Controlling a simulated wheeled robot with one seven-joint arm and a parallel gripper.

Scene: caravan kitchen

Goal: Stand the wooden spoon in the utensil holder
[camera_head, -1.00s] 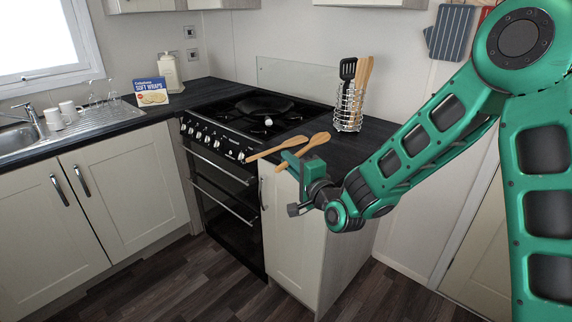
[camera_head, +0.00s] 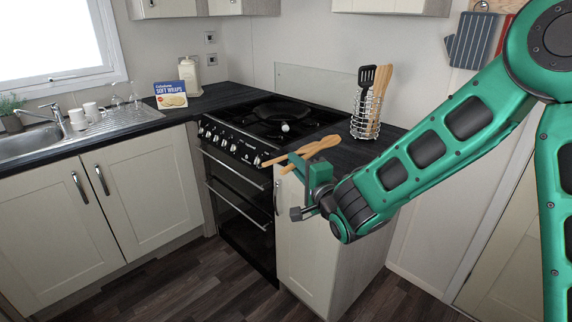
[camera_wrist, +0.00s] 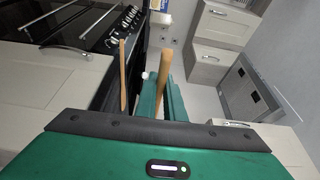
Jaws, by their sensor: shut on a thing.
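My gripper (camera_head: 314,172) is over the front edge of the counter, right of the cooker. It is shut on a wooden spoon (camera_head: 289,168), whose light handle (camera_wrist: 164,72) stands out between the fingers in the wrist view. A second wooden utensil (camera_head: 271,161) is close beside it, and its handle (camera_wrist: 122,75) shows left of the fingers. In the head view the two overlap, so I cannot tell their far ends apart. The wire utensil holder (camera_head: 358,129) stands upright on the counter behind my gripper, with a black slotted turner and wooden utensils in it.
The cooker (camera_head: 272,125) with a black pan is left of the gripper. Dark worktop (camera_head: 345,155) lies between the gripper and the holder. A wraps box (camera_head: 171,94) and the sink (camera_head: 20,142) are farther left. The wall is behind the holder.

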